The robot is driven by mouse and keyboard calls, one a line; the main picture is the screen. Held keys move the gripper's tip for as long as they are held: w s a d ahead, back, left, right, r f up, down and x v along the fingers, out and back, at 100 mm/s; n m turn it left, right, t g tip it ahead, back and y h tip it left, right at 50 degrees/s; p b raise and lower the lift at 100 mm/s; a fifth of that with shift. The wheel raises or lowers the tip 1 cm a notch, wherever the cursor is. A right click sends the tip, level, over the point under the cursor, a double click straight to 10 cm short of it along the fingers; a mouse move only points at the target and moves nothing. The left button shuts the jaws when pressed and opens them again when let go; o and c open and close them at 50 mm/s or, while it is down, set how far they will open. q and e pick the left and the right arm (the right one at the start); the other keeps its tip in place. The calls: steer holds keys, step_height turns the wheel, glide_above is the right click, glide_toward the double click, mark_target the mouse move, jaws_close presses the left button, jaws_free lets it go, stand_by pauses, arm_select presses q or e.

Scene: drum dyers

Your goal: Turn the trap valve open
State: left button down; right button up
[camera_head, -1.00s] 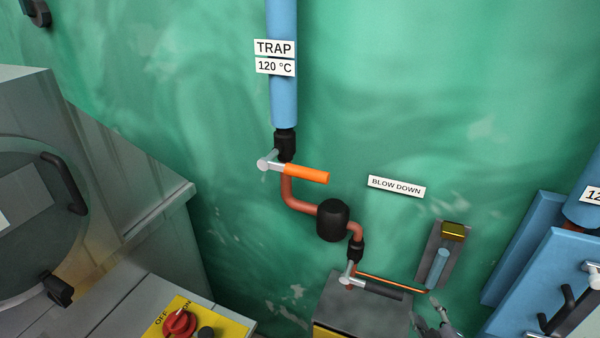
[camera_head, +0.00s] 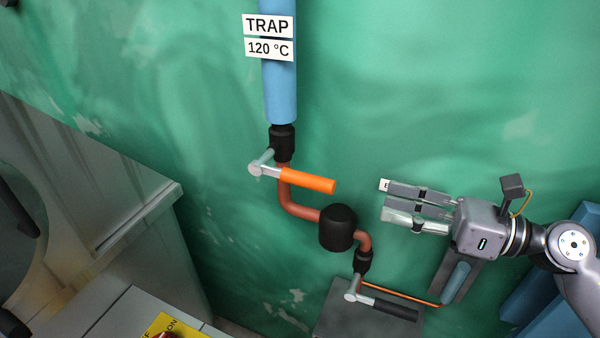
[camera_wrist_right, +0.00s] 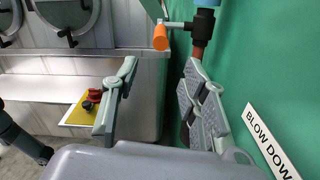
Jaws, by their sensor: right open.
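The trap valve (camera_head: 282,142) sits on the pipe below the TRAP sign (camera_head: 267,25). Its orange lever (camera_head: 307,181) points right and slightly down, across the pipe. In the wrist view the lever (camera_wrist_right: 160,38) is seen nearly end-on, beyond the fingertips. My right gripper (camera_head: 388,203) is open and empty, to the right of the lever and slightly lower in the head view, apart from it. Its spread fingers also show in the wrist view (camera_wrist_right: 160,66). My left gripper is out of view.
A black trap body (camera_head: 338,228) and a lower valve with a black lever (camera_head: 388,308) lie below. A grey machine (camera_head: 120,235) stands left. My gripper partly covers the BLOW DOWN sign (camera_wrist_right: 272,142). The green wall between gripper and lever looks clear.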

mark_target(288, 176)
steer(key=p+x, duration=0.3)
steer(key=x, duration=0.4)
steer(key=p+x, duration=0.4)
steer(key=x, duration=0.4)
steer(key=shift+w+a+r, duration=0.2)
steer(key=shift+a+r, duration=0.05)
steer(key=shift+w+a+p, duration=0.15)
steer(key=shift+a+p, duration=0.15)
steer(key=shift+a+f, duration=0.1)
steer(key=shift+a, duration=0.1)
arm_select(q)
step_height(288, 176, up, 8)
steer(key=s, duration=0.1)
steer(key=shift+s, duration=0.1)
arm_select(e)
steer(key=shift+c, duration=0.2)
jaws_close()
